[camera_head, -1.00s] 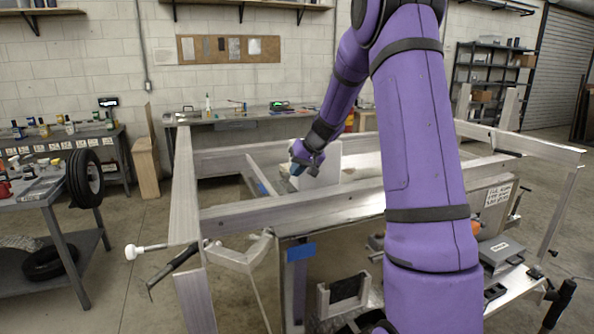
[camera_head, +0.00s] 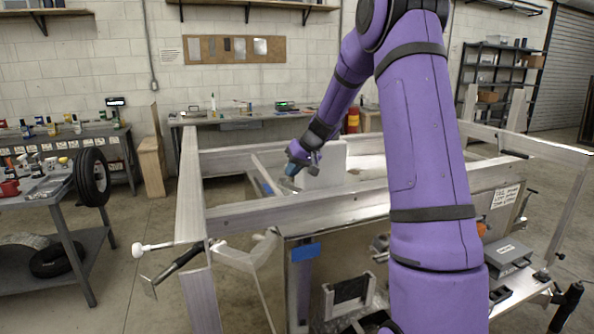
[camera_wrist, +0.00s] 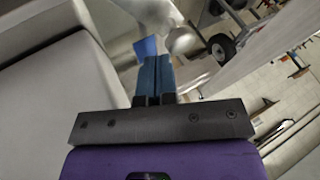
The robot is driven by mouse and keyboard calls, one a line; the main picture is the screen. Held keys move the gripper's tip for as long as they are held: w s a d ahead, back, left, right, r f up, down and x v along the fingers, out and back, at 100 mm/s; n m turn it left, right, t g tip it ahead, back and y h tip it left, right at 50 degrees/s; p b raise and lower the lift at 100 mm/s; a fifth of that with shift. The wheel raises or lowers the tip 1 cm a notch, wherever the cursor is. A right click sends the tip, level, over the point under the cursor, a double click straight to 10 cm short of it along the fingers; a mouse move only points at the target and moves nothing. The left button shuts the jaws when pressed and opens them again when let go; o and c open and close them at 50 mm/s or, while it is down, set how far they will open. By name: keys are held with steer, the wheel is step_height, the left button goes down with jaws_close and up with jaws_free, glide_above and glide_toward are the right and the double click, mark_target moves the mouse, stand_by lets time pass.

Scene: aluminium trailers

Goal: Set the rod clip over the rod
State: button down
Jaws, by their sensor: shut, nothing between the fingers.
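My gripper (camera_head: 291,171) hangs over the trailer frame, left of an upright pale panel (camera_head: 326,166) in the head view. In the wrist view its two blue fingers (camera_wrist: 157,62) are together with nothing between them. A pale rounded piece (camera_wrist: 181,38) and a blue patch (camera_wrist: 146,47) show just past the fingertips; the gap to them is unclear. I cannot make out which part is the rod clip or the rod. A rod with a white knob (camera_head: 138,251) sticks out at the frame's left corner.
The aluminium trailer frame (camera_head: 290,210) surrounds the gripper's area, with a long front rail. A black-handled clamp (camera_head: 186,257) sits at its left corner. A bench with a tire (camera_head: 93,177) stands at left. Open floor lies between bench and trailer.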

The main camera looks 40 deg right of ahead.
mark_target(281, 177)
steer(key=a+n, duration=0.1)
steer(key=a+n+g+y, duration=0.1)
steer(key=n, duration=0.1)
steer(key=n+g+y, duration=0.1)
steer(key=n, duration=0.1)
steer(key=shift+w+a+f, duration=0.1)
steer(key=shift+w+a, duration=0.05)
steer(key=shift+a, duration=0.25)
steer(key=n+g, duration=0.1)
steer(key=n, duration=0.1)
steer(key=a+n+g+y, duration=0.1)
steer(key=n+g, duration=0.1)
steer(key=n, duration=0.1)
steer(key=shift+a, duration=0.15)
steer(key=shift+s+a+n+g, duration=0.3)
steer(key=shift+n+g, duration=0.25)
steer(key=shift+n, duration=0.4)
steer(key=shift+s+a+n+g, duration=0.3)
steer(key=shift+n+g, duration=0.25)
steer(key=shift+n, duration=0.4)
steer(key=shift+w, duration=0.1)
